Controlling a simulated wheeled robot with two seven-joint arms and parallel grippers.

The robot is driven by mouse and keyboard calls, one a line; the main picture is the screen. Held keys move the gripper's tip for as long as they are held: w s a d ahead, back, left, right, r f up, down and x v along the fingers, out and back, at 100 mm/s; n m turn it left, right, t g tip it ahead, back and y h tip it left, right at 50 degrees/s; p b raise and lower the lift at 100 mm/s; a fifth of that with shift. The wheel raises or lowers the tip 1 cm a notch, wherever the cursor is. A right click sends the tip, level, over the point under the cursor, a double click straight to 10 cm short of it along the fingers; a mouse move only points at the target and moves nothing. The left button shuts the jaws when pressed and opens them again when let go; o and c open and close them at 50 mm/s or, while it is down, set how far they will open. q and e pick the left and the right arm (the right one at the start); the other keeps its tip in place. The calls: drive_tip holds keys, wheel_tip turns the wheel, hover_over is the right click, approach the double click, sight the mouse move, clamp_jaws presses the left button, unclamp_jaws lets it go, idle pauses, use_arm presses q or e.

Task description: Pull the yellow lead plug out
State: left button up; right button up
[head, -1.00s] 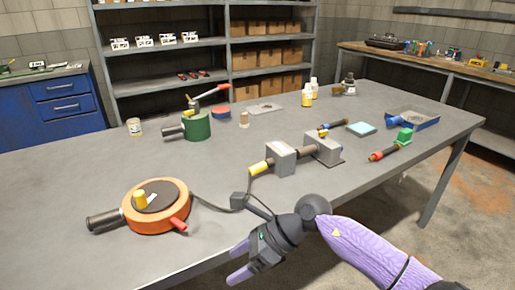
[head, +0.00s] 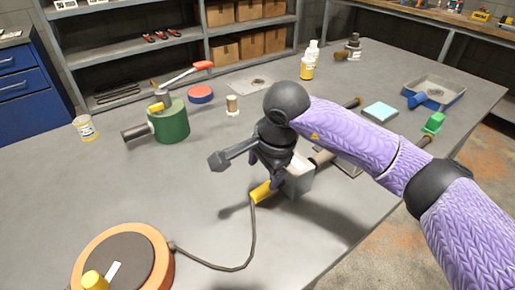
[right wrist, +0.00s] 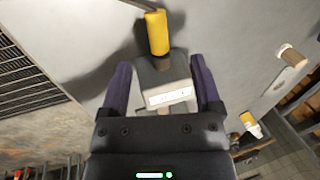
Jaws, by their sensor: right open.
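The yellow lead plug (head: 262,192) sits at the near left end of a grey block (head: 298,180) on the table, with a dark lead (head: 252,240) running from it. In the right wrist view the yellow plug (right wrist: 156,34) meets the grey block (right wrist: 168,75), which has a white label. My right gripper (head: 272,178) is above the block, close to the plug, and partly hides both. In the right wrist view its two fingers (right wrist: 160,82) are apart, with the block seen between them and the plug beyond the fingertips. My left gripper is not in view.
The lead goes to an orange round device (head: 140,240) at the near left. A green device with a red-tipped lever (head: 170,122) stands behind. The table's left middle is clear.

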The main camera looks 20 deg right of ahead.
sight(257, 193)
drive_tip(key=x, duration=0.2)
drive_tip(key=b+x, duration=0.1)
drive_tip(key=x, duration=0.2)
drive_tip(key=b+x, duration=0.1)
drive_tip(key=x, duration=0.2)
drive_tip(key=shift+s+f, duration=0.25)
drive_tip(key=shift+f, duration=0.1)
drive_tip(key=shift+w+f, duration=0.1)
drive_tip(key=shift+f, duration=0.2)
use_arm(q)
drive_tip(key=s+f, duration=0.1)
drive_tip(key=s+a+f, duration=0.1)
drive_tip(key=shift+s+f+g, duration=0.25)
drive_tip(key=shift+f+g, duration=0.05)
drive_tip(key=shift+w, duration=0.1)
use_arm(e)
drive_tip(key=c, duration=0.5)
clamp_jaws()
drive_tip(key=shift+c, duration=0.7)
unclamp_jaws()
drive_tip(key=c, duration=0.4)
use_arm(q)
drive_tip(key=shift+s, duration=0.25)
use_arm(e)
clamp_jaws()
